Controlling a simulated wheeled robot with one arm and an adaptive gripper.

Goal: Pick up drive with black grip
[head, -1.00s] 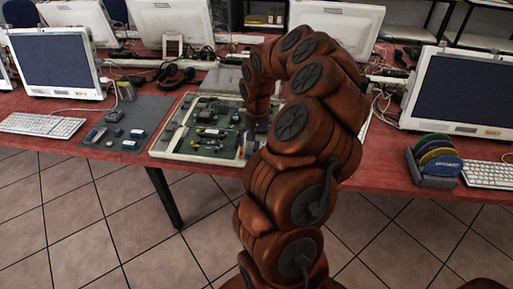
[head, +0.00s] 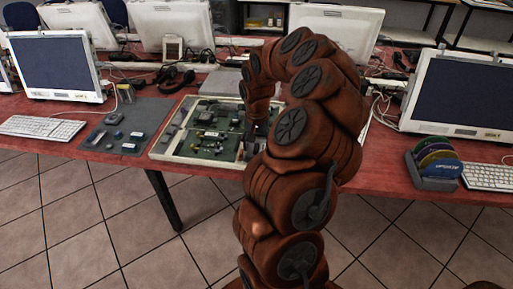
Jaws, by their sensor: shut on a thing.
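My gripper (head: 250,140) is the dark end of my rust-brown arm, low over the right part of a shallow light-rimmed tray (head: 184,157). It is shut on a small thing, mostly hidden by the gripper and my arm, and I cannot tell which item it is. Several small dark and grey pieces lie in the tray, too small to name. I cannot pick out the drive with the black grip.
A grey mat (head: 152,108) with several small devices lies left of the tray. A keyboard (head: 42,127) and monitor (head: 60,64) stand further left. Headphones (head: 172,78) lie behind. At right are a rack of coloured discs (head: 434,163), another keyboard (head: 488,176) and a monitor (head: 462,95).

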